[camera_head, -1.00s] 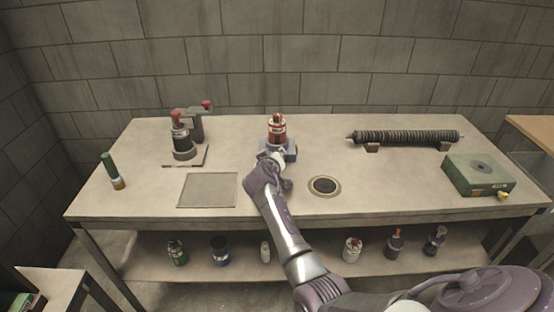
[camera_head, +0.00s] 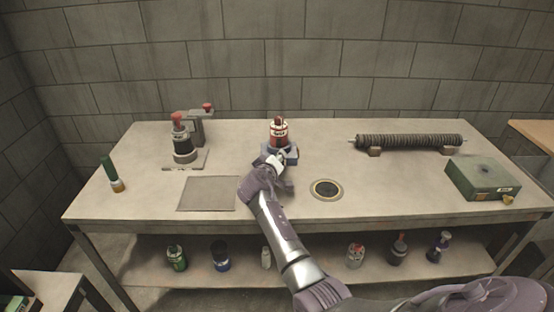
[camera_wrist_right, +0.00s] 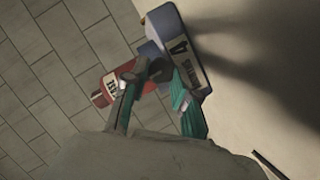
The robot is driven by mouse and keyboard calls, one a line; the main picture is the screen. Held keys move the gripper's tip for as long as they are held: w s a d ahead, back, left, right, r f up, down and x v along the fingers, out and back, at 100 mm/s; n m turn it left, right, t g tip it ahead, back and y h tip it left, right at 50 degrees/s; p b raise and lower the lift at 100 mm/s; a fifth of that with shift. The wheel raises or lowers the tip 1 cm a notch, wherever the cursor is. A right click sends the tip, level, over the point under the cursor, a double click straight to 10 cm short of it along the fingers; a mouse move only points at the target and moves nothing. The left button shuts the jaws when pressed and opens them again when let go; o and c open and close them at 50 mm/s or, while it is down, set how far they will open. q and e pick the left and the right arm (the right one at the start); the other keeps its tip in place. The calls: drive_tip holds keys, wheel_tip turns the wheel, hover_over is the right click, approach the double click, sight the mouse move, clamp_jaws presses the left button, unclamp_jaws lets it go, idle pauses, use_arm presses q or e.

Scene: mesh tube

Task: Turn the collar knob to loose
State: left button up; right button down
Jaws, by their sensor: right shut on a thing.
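A red cylinder with a white label (camera_head: 279,132) stands upright in a blue-grey holder (camera_head: 292,155) at the back middle of the bench. In the right wrist view the cylinder (camera_wrist_right: 104,91) and the holder with its printed label (camera_wrist_right: 187,63) show tilted. My right gripper (camera_head: 278,162) is at the front of the holder. In the wrist view its teal-padded fingers (camera_wrist_right: 153,80) are shut around a small dark knob (camera_wrist_right: 159,69) at the holder's side. The fingers partly hide the knob, and I cannot read its setting. My left gripper is not in view.
A fixture with a red-topped black cylinder (camera_head: 183,146) stands at left, near a green-handled tool (camera_head: 111,173). A flat grey plate (camera_head: 207,194), a round bench inset (camera_head: 326,189), a ribbed dark tube on supports (camera_head: 410,141) and a green box (camera_head: 483,179) lie around.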

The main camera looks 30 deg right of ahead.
drive_tip(key=c, duration=0.9)
unclamp_jaws()
drive_tip(key=shift+s+a, duration=0.3)
drive_tip(key=shift+a, duration=0.1)
drive_tip(key=v, duration=1.1)
